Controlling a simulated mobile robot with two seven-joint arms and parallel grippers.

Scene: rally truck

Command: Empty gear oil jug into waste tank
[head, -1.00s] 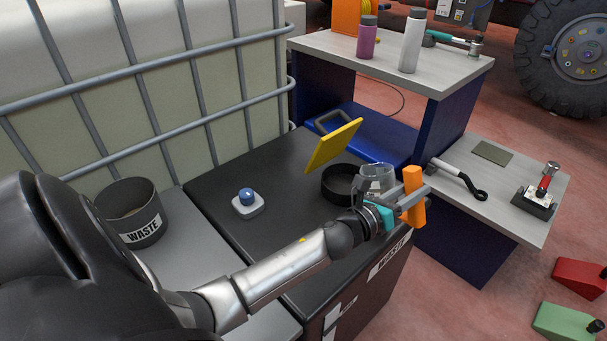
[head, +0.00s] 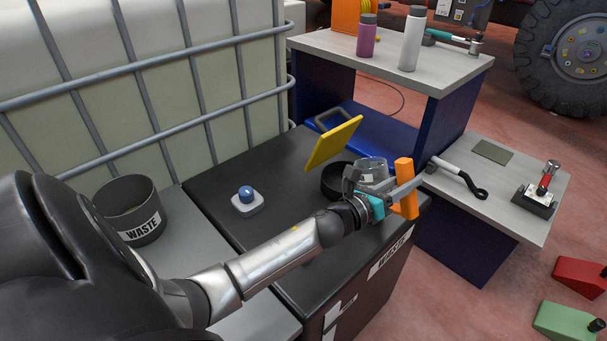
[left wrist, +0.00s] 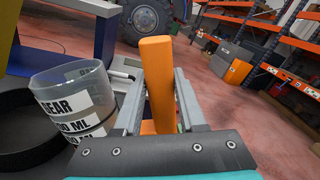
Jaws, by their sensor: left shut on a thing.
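The gear oil jug (head: 373,170) is a clear container with an orange handle (head: 406,188). My left gripper (head: 402,190) is shut on the handle and holds the jug above the black waste tank's right end. In the left wrist view the jug (left wrist: 72,95) shows a partly hidden "GEAR" label, left of the orange handle (left wrist: 157,80). The waste tank (head: 265,225) has a round black rim (head: 334,183) just left of the jug, and a yellow lid (head: 333,144) stands tilted open behind it. I cannot tell how much oil is in the jug. My right gripper is out of view.
A round waste bin (head: 131,210) stands at left. A blue-knobbed white device (head: 247,200) sits on the tank top. A grey side table (head: 500,200) with a wrench (head: 460,177) is close on the right. A caged white container (head: 150,90) stands behind.

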